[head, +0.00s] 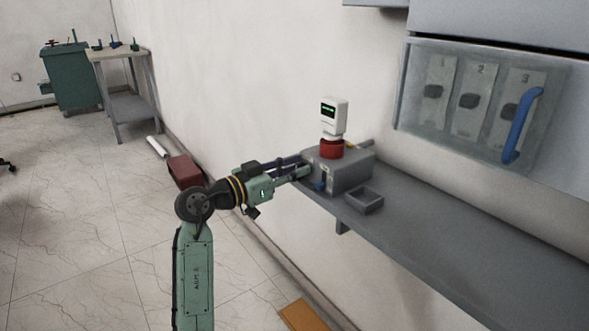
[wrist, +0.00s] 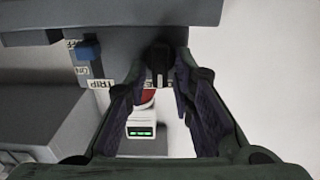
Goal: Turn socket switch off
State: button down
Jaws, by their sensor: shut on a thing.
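A grey socket box (head: 350,175) sits on the shelf, with a red socket (head: 331,149) on top and a white plug-in device (head: 333,117) with a lit green display standing in it. In the wrist view, the box face carries a black rotary knob (wrist: 158,58) and a blue switch (wrist: 88,50) beside ON, OFF and TRIP labels. My gripper (head: 305,170) is at the box's left end. In the wrist view, my gripper (wrist: 160,72) has its fingers either side of the black knob, shut on it. The label by the knob is partly hidden.
A small grey open tray (head: 364,201) lies in front of the box. The grey shelf (head: 470,250) is clear to the right. A panel with three numbered switches (head: 475,95) and a blue handle (head: 521,125) is on the wall above. The white wall is close behind.

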jog(key=shift+n, duration=0.3)
jog(key=n+p, duration=0.3)
jog(key=n, duration=0.1)
jog(key=shift+w+r, duration=0.15)
jog(key=shift+w+a+f+n+p, duration=0.1)
jog(key=shift+f+n+p, duration=0.1)
jog(key=shift+n+p, duration=1.85)
jog(key=shift+w+a+f+n+p, duration=0.1)
jog(key=shift+f+n+p, duration=0.05)
jog(key=shift+n+p, duration=1.9)
jog(key=shift+w+a+f+n+p, duration=0.1)
jog(key=shift+f+n+p, duration=0.1)
jog(key=shift+n+p, duration=1.8)
jog(key=shift+f+n+b, duration=0.1)
jog(key=shift+n+b, duration=0.3)
jog(key=shift+n, duration=0.3)
jog(key=c, duration=1.6)
grip_release()
jog(key=shift+c, duration=0.2)
